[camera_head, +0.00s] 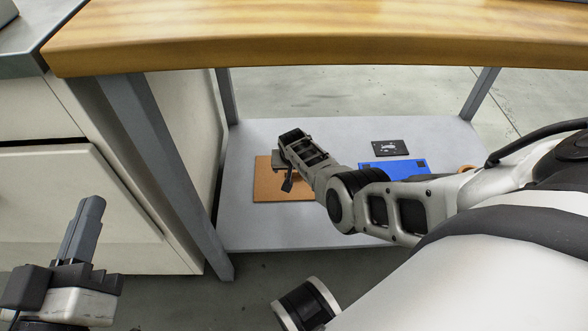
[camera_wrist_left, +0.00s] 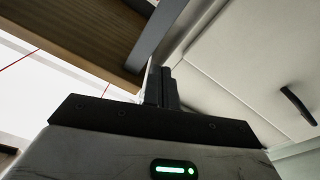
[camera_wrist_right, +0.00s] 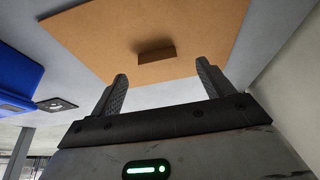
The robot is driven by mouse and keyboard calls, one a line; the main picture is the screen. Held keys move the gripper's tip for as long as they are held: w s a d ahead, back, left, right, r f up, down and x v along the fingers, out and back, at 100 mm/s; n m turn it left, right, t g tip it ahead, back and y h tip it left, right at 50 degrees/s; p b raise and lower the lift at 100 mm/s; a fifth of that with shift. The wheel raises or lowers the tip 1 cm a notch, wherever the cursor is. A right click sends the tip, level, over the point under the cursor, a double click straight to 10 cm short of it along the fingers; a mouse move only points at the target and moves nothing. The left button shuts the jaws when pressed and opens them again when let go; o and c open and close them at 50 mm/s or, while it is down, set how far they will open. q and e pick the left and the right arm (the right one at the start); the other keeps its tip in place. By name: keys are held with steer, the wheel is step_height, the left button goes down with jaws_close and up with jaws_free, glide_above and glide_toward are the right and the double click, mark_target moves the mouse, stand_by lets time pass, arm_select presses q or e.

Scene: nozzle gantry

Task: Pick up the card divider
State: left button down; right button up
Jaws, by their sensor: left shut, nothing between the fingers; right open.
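The card divider appears to be the flat brown board (camera_head: 266,187) lying on the grey lower shelf under the table. In the right wrist view the brown board (camera_wrist_right: 205,25) has a small raised brown tab (camera_wrist_right: 155,50) on it. My right gripper (camera_head: 289,172) is over the board in the head view and hides part of it. In the right wrist view its fingers (camera_wrist_right: 160,78) are open with nothing between them, and the tab shows beyond the gap. My left gripper (camera_head: 85,222) is shut and empty, off to the left by the cabinet; its fingers (camera_wrist_left: 161,85) are together.
A blue flat item (camera_head: 393,168) and a black plate with light markings (camera_head: 391,148) lie on the shelf (camera_head: 245,232) right of the board. The wooden tabletop (camera_head: 320,35) overhangs the shelf. Grey legs (camera_head: 165,150) and a white cabinet (camera_head: 70,200) bound the left.

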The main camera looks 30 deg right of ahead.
mark_target(294, 172)
steer(key=b+x, duration=0.2)
steer(key=shift+d+f, duration=0.2)
steer(key=shift+f, duration=0.1)
steer(key=b+x, duration=0.2)
steer(key=shift+d+b, duration=0.1)
steer(key=shift+b, duration=0.2)
arm_select(q)
step_height(294, 172, up, 9)
steer(key=m+t+h, duration=0.2)
steer(key=m+h, duration=0.5)
steer(key=m, duration=0.2)
steer(key=shift+s+f+m+t, duration=0.15)
steer(key=shift+s+m+t, duration=0.25)
arm_select(e)
steer(key=c, duration=1.1)
